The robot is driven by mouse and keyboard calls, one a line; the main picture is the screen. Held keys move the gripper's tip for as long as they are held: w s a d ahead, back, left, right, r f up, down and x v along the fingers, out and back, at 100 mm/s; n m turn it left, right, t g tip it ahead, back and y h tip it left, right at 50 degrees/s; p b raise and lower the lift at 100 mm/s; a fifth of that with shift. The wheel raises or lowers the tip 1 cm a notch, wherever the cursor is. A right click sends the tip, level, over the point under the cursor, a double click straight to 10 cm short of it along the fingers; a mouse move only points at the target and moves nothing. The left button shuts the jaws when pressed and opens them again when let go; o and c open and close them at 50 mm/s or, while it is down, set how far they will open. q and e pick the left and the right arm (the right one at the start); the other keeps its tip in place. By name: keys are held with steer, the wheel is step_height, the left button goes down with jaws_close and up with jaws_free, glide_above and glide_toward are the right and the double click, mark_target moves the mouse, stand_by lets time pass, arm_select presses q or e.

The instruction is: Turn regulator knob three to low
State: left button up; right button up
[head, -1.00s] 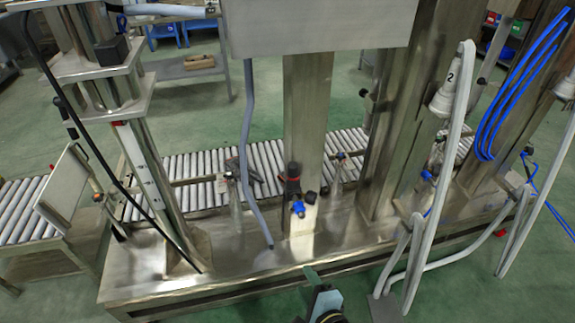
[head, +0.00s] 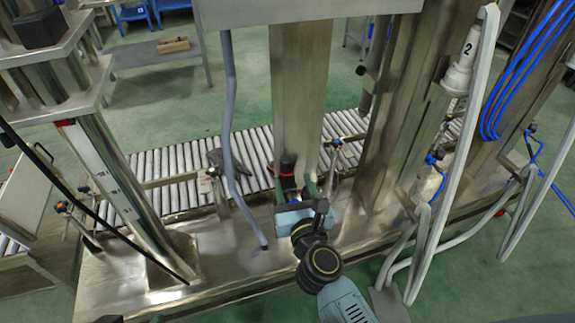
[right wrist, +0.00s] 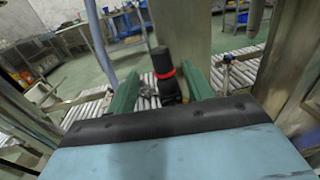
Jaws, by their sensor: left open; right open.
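A regulator with a black knob and red ring (head: 288,165) stands on the steel base, in front of the middle column. It also shows in the right wrist view (right wrist: 164,66). No number is readable on it. My right gripper (head: 295,188) is open in front of this regulator. In the right wrist view its two green fingers (right wrist: 160,80) stand apart, with the knob showing between and beyond them. I cannot tell whether they touch it. The regulator's lower part is hidden by the gripper in the head view. My left gripper is not visible.
A steel column (head: 299,90) rises just behind the regulator. A grey hose (head: 229,110) hangs to its left. A filling head marked 2 (head: 462,65) with a thick pale hose is at the right. A roller conveyor (head: 170,160) runs behind the steel base (head: 230,250).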

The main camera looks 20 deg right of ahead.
mark_target(288, 165)
steer(key=w, duration=0.6)
steer(key=shift+w+d, duration=0.1)
steer(key=shift+d, duration=0.2)
steer(key=c, duration=1)
